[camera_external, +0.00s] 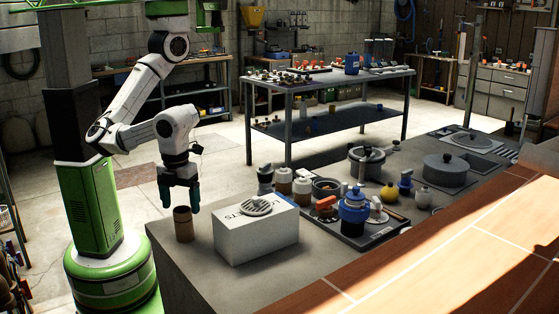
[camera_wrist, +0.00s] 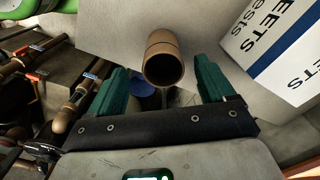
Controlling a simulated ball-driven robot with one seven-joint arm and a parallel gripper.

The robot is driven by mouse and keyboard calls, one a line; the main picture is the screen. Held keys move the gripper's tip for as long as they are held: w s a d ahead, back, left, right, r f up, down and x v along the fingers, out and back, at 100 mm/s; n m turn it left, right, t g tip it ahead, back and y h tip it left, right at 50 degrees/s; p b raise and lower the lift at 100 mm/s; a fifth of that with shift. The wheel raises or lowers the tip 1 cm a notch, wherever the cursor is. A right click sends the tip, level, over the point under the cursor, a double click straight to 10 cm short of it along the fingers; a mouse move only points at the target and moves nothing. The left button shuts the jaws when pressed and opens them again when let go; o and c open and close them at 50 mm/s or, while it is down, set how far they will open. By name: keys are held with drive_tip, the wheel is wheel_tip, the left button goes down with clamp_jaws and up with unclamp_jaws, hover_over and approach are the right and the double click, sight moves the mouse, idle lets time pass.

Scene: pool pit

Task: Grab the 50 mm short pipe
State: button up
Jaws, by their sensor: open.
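A short brown pipe (camera_external: 183,226) stands upright on the grey counter, near its left corner and left of a white box. The pipe (camera_wrist: 163,48) also shows in the wrist view, with its open round end facing the camera. My gripper (camera_external: 181,204) is open and empty, with its green fingers pointing down just above the pipe. In the wrist view the two fingers of my gripper (camera_wrist: 161,66) lie left and right of the pipe's open end. No contact with the pipe is visible.
The white lettered box (camera_external: 257,234) carries a round grate (camera_external: 256,207) and stands close right of the pipe. A tray (camera_external: 377,236) with a blue jar (camera_external: 355,209) and small parts lies farther right. The counter's (camera_external: 205,272) near left part is bare.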

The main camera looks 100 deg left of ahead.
sight(182, 210)
drive_tip(key=shift+w+d+f, duration=0.1)
drive_tip(key=shift+d+f, duration=0.05)
drive_tip(key=shift+f, duration=2.05)
drive_tip(key=c, duration=1.2)
drive_tip(key=shift+o, duration=0.2)
drive_tip(key=shift+r, duration=0.15)
